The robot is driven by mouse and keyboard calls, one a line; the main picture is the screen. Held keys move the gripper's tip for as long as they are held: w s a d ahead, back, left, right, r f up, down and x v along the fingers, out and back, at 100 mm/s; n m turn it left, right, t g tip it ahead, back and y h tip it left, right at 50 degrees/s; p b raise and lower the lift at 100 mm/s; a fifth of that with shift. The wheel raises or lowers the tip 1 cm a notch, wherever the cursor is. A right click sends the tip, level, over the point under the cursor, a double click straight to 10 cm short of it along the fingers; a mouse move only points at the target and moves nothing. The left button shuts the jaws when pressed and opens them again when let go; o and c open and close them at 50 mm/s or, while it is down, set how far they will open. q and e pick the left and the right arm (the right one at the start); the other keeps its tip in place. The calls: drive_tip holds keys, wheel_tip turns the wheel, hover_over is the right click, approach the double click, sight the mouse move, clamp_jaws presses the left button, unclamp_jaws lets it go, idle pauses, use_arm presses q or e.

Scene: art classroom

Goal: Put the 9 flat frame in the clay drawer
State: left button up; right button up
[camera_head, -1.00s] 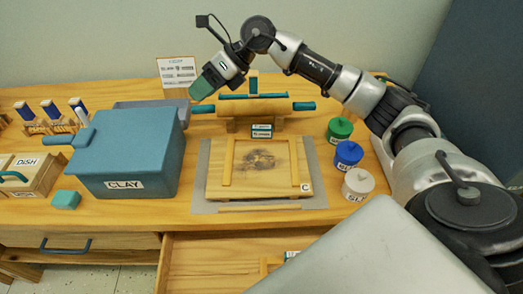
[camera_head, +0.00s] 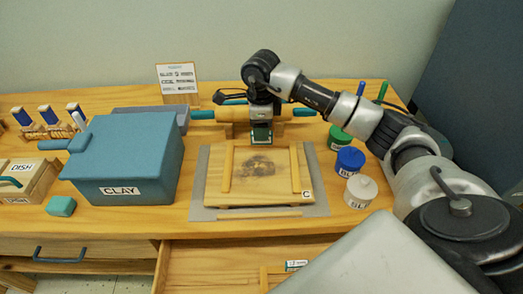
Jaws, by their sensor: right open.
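My right gripper (camera_head: 262,138) points down in front of the wooden rolling-pin stand (camera_head: 236,131), above the back edge of the board. It is open; I cannot make out anything between its fingers. It covers the small labels on the stand's front, so I cannot tell which piece there is the 9 flat frame. An open wooden drawer (camera_head: 205,262) shows at the bottom, with a wooden piece (camera_head: 277,277) and a small white label (camera_head: 296,265) inside; its right part is hidden by my body. My left gripper is out of view.
A blue CLAY box (camera_head: 125,160) stands left of the grey mat (camera_head: 200,198) bearing a wooden board (camera_head: 255,165) marked C. Green (camera_head: 340,138), blue (camera_head: 349,162) and white (camera_head: 360,190) lidded jars stand at right, beside my arm. A teal block (camera_head: 61,206) lies front left.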

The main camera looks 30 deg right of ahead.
sight(262, 143)
wheel_tip(262, 143, down, 4)
drive_tip(key=shift+d+f, duration=0.1)
drive_tip(key=shift+f, duration=0.15)
drive_tip(key=shift+c, duration=0.5)
clamp_jaws()
